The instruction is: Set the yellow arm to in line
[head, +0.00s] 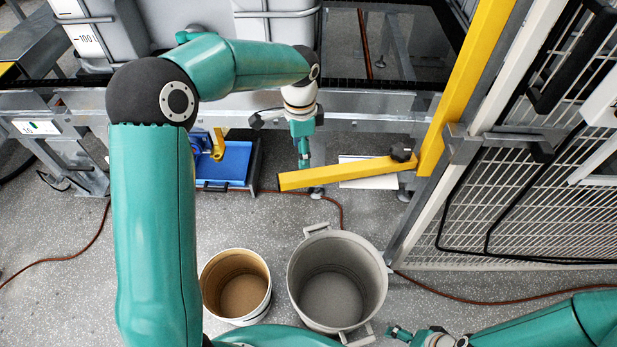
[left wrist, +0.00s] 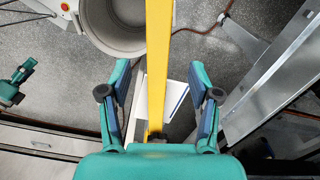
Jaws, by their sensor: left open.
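The yellow arm (head: 345,174) reaches left from beside a black knob (head: 401,152) at the foot of an upright yellow post (head: 462,85). It is roughly level in the head view and its free end is at the left. My left gripper (head: 304,157) is just behind the arm, near that free end. In the left wrist view the yellow arm (left wrist: 158,55) runs between the spread fingers of my left gripper (left wrist: 160,68), with gaps on both sides. I cannot tell how far it is below them. My right gripper (head: 400,332) is low in the head view; its fingers are too small to read.
A grey bin (head: 376,290) and a tan bucket (head: 210,300) stand on the floor in front. A blue tray (head: 236,165) is left of the arm. A mesh guard (head: 520,190) and metal frame close off the right. A steel rail (head: 380,103) runs behind.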

